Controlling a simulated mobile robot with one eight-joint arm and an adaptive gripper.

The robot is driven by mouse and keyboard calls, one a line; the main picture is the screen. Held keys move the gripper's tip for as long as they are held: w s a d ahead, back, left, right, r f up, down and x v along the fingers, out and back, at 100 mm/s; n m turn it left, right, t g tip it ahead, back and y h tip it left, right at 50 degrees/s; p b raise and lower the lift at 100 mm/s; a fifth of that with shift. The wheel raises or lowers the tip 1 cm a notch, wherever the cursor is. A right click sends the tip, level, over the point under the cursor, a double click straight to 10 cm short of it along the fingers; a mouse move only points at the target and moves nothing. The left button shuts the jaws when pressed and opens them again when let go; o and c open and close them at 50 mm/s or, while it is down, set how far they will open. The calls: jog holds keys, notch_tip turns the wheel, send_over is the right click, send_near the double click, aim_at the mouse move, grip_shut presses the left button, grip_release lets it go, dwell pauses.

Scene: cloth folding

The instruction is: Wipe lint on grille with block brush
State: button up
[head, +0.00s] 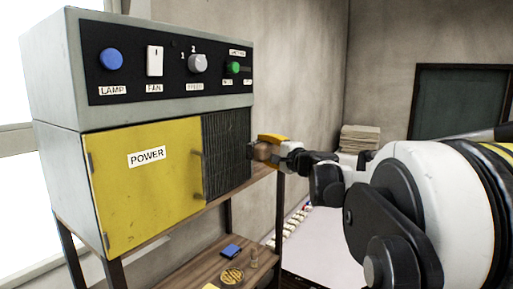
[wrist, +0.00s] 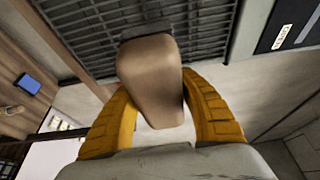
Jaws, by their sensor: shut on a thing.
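The grille (head: 226,150) is a dark ribbed panel on the front of the grey machine, right of the yellow door. It also shows in the wrist view (wrist: 85,30) as rows of dark slats. My gripper (head: 270,148) is at the grille's right edge, and in the wrist view its yellow fingers (wrist: 160,108) close on both sides of the block brush (wrist: 150,75). The brush has a tan block body, and its dark far end is against or very near the slats. I cannot tell whether it touches. I cannot make out any lint.
The yellow door (head: 140,185) marked POWER has a handle beside the grille. Knobs and switches line the panel (head: 170,65) above. A shelf (head: 190,262) below holds a blue block (head: 231,251) and a yellow round item (head: 232,275). Stacked papers (head: 360,138) stand behind my arm.

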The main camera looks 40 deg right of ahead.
aim_at(275, 149)
jog(key=shift+s+d, duration=0.1)
jog(key=shift+s, duration=0.2)
jog(key=shift+s+d, duration=0.3)
jog(key=shift+s, duration=0.45)
jog(key=shift+s+d, duration=0.25)
jog(key=shift+s, duration=0.45)
